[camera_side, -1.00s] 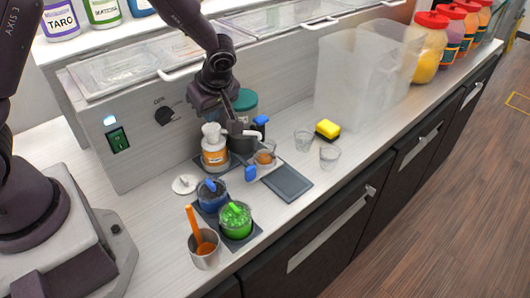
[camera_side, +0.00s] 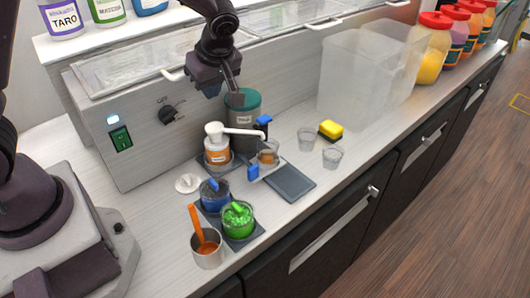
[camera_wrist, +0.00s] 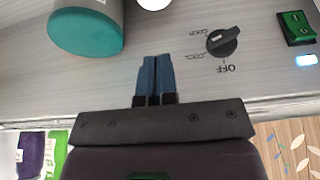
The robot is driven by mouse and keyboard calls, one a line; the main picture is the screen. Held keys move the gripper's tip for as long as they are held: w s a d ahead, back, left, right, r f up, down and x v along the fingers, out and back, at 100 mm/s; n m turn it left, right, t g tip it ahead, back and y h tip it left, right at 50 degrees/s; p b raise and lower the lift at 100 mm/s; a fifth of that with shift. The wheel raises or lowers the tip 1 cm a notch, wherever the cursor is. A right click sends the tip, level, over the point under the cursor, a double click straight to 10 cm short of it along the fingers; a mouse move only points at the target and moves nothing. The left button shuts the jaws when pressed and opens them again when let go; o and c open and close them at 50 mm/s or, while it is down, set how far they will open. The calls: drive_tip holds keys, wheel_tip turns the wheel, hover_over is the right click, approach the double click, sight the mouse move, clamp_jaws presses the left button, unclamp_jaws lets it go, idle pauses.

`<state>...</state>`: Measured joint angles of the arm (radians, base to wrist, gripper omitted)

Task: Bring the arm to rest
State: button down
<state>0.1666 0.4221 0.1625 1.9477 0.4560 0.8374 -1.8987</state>
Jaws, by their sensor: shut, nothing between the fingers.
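My gripper (camera_side: 235,94) is raised above the counter in the side view, just over the pump bottle and beside the green-lidded canister (camera_side: 243,103). In the wrist view my gripper (camera_wrist: 154,62) has its two blue-grey fingers together, with nothing between them. The canister's teal lid (camera_wrist: 88,33) shows at the upper left there.

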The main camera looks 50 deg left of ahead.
drive_tip(key=s+d+r+m+t+h, duration=0.2)
drive_tip(key=s+r+m, duration=0.5)
drive_tip(key=s+m, duration=0.2)
drive_tip(key=s+d+r+m+t+h, duration=0.2)
drive_tip(key=s+d+r+m+t, duration=0.1)
drive_tip(key=s+r+m, duration=0.5)
drive_tip(key=shift+s+d+m+t+h, duration=0.25)
drive_tip(key=shift+s+m+t+h, duration=0.05)
drive_tip(key=shift+s+m, duration=0.2)
